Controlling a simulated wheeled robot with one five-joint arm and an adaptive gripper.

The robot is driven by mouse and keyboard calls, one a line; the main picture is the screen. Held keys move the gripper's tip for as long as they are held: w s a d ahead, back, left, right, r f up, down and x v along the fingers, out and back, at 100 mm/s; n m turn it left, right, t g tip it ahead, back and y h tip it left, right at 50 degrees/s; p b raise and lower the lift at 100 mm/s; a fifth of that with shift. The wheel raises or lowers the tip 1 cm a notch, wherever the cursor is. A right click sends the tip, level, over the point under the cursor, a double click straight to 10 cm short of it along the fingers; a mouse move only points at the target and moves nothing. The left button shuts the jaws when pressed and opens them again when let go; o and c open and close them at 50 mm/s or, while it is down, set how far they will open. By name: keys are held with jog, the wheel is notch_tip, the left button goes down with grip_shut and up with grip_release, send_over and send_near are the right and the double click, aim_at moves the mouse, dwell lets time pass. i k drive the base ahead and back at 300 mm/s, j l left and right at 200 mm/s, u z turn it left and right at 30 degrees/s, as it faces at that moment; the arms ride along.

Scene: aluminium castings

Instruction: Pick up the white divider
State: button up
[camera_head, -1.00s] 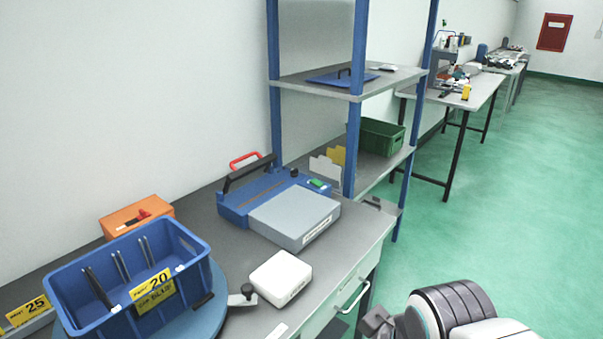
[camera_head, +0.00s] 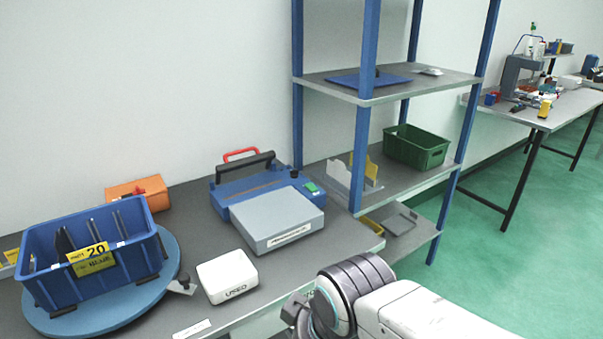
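The white divider (camera_head: 339,178) stands upright on the middle shelf of the blue-post rack, at its left end behind the front post. A yellow divider (camera_head: 371,171) stands just right of it, partly hidden by the post. My gripper (camera_head: 296,312) is at the lower middle, in front of the workbench edge and well apart from the dividers. It is small and partly hidden by my arm, so I cannot tell whether it is open or shut.
The rack's blue front post (camera_head: 362,150) stands before the dividers. A green crate (camera_head: 416,148) is on the same shelf. The workbench (camera_head: 200,205) holds a blue-grey device (camera_head: 277,218), a white box (camera_head: 227,277) and a blue bin (camera_head: 60,283). Green floor is free at right.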

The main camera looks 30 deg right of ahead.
aim_at(337, 170)
jog(key=l+u, duration=0.3)
jog(key=l, duration=0.15)
jog(key=l+u, duration=0.3)
jog(key=l, duration=0.2)
jog(key=k+l+u, duration=0.15)
jog(key=l+u, duration=0.15)
jog(key=k+l+u, duration=0.15)
jog(key=l+u, duration=0.2)
jog(key=l, duration=0.2)
jog(key=k+l+u, duration=0.3)
jog(key=l+u, duration=0.25)
jog(key=k+l+u, duration=0.1)
jog(key=l+u, duration=0.2)
jog(key=l, duration=0.2)
jog(key=k+l+u, duration=0.1)
jog(key=l+u, duration=0.15)
jog(key=k+l+u, duration=0.25)
jog(key=l, duration=0.15)
jog(key=l+u, duration=0.25)
jog(key=k+l+u, duration=0.35)
jog(key=l, duration=0.15)
jog(key=i+l, duration=0.05)
